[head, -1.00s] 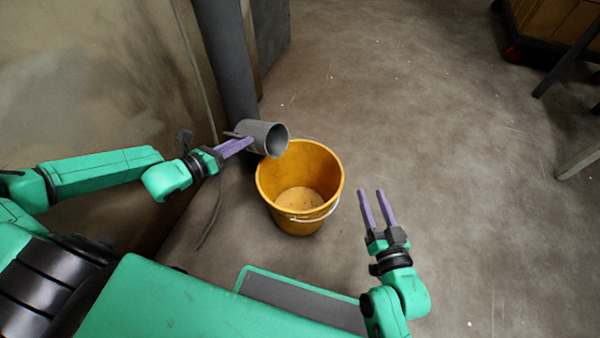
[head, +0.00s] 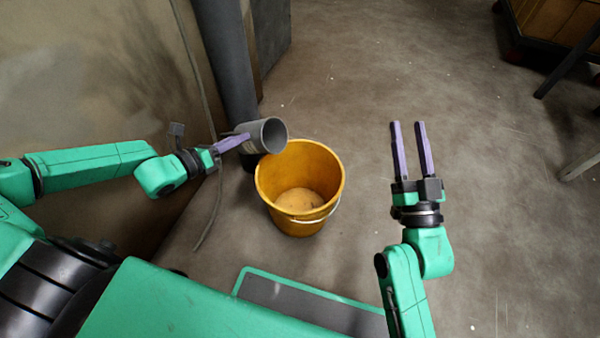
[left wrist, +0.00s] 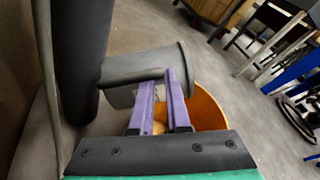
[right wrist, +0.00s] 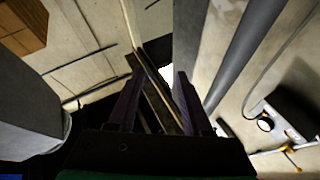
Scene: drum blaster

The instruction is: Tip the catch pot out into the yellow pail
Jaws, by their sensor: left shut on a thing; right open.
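The catch pot, a grey cylinder (head: 265,135), is in the head view above the left rear rim of the yellow pail (head: 333,190). It is tilted well over, its open mouth facing right. My left gripper (head: 240,139) is shut on the catch pot at its left side; the exact grip is hard to see. The pot (left wrist: 145,66) also shows ahead of the fingers in the left wrist view, partly covering the pail (left wrist: 208,108). A pale tan patch shows in the pail's bottom. The pot's contents are not visible. My right gripper (head: 408,124) is open and empty, right of the pail.
A dark upright pipe (head: 226,65) stands behind the pot, beside the wall (head: 100,70). A thin cable hangs near my left gripper. A wooden-fronted cabinet (head: 555,25) and table legs are at the far right. The floor (head: 450,90) between is clear.

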